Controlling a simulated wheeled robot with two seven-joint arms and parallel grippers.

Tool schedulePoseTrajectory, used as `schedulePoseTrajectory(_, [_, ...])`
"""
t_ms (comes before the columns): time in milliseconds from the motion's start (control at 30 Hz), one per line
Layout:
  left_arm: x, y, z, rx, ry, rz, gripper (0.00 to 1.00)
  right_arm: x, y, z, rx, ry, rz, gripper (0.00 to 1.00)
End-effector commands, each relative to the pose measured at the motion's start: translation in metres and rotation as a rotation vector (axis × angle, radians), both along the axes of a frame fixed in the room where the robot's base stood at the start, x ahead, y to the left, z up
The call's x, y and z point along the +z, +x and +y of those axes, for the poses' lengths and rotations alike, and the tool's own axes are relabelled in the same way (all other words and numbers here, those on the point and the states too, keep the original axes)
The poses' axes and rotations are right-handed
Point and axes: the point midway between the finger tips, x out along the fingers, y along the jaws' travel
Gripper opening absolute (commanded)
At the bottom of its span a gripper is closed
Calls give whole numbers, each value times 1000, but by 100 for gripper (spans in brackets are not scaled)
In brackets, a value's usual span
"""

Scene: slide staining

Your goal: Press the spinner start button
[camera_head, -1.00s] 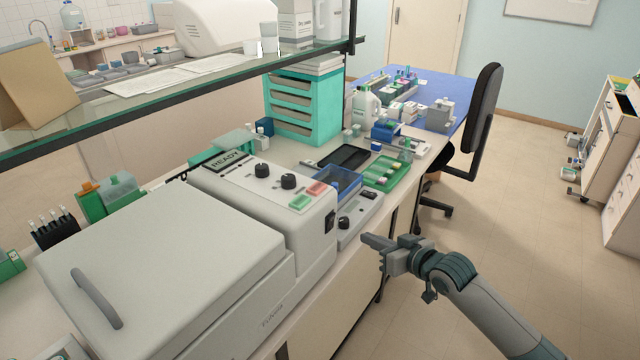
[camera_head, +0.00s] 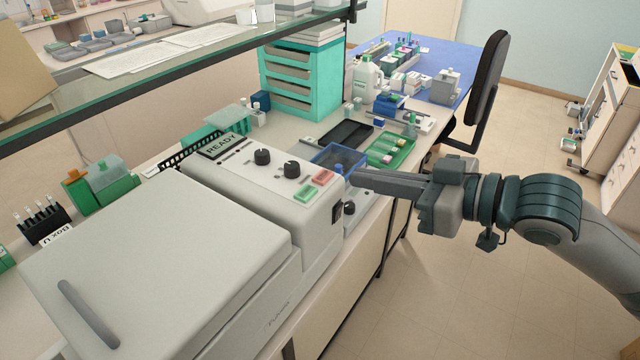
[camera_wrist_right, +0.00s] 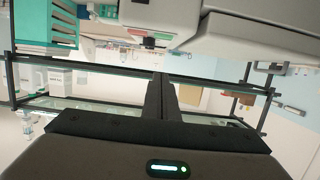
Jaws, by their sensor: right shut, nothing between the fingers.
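The spinner (camera_head: 165,262) is a big pale grey machine with a closed lid and a curved handle, at the front left of the bench. Its display reads READY (camera_head: 221,146). The panel has two black knobs, a green button (camera_head: 305,194) and a red button (camera_head: 323,177) near its right edge. In the right wrist view the green button (camera_wrist_right: 138,32) and red button (camera_wrist_right: 149,41) show near the top. My right gripper (camera_head: 352,178) is shut and empty, pointing left, just right of the panel and apart from the buttons. My left gripper is out of view.
A blue tray (camera_head: 325,157) and a green tray (camera_head: 405,152) lie behind the gripper. Teal drawers (camera_head: 338,75) stand at the back. A glass shelf (camera_head: 150,85) hangs over the bench's left side.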

Motion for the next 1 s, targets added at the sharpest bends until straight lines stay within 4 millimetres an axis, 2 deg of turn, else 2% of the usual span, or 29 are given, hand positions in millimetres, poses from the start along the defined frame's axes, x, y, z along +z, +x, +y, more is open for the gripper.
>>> schedulePoseTrajectory(267, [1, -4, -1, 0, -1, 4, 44, 0, 2, 1, -1, 1, 0, 0])
schedulePoseTrajectory(467, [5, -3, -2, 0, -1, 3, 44, -2, 7, 10, 0, 3, 1, 0])
schedulePoseTrajectory(667, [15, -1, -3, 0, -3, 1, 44, -6, 21, 28, 0, 4, 2, 0])
schedulePoseTrajectory(1000, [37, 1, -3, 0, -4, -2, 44, -19, 54, 74, -1, 3, 3, 0])
